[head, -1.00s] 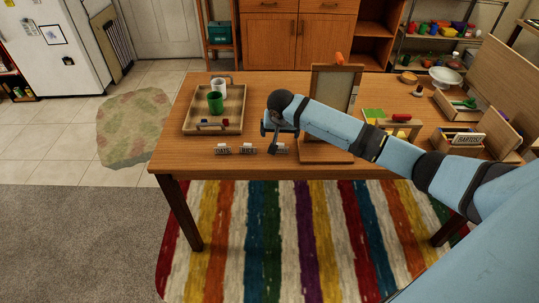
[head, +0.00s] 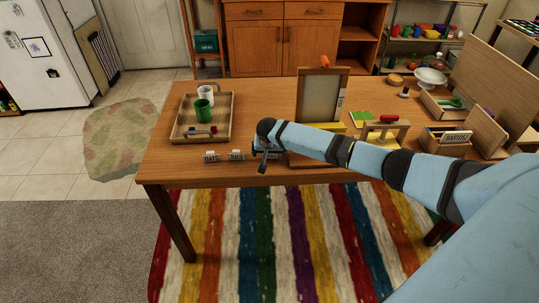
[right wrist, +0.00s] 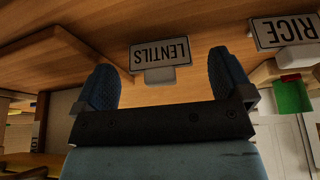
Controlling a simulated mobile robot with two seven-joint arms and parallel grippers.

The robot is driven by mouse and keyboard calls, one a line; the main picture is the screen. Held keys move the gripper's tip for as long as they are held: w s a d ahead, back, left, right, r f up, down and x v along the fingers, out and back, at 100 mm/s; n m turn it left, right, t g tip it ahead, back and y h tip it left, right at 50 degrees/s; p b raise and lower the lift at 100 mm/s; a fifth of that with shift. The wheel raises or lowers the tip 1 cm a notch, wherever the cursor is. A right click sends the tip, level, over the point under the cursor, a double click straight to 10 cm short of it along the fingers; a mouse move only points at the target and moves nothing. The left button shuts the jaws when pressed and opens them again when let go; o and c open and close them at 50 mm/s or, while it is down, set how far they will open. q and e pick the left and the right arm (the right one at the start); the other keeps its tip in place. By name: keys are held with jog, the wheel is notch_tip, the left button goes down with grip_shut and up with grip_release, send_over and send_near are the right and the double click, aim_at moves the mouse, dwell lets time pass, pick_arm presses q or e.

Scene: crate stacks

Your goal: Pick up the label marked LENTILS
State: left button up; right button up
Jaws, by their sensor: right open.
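The LENTILS label (right wrist: 160,54) is a white plate with dark lettering on a small pale base. It stands on the table and appears upside down in the right wrist view. My right gripper (right wrist: 163,75) is open, with one blue-grey finger on each side of the label's place in the picture. The label looks a little beyond the fingertips, not held. In the head view my right gripper (head: 264,162) is low over the table's front edge and mostly hides this label. My left gripper is not in view.
The RICE label (head: 237,155) and the OATS label (head: 210,156) stand in the same row to the left. A wooden tray (head: 178,132) with cups lies behind them. A framed board (head: 322,97) stands just behind my right arm.

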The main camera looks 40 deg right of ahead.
jog(key=shift+w+d+f, duration=0.15)
jog(key=shift+f, duration=0.3)
jog(key=c, duration=1)
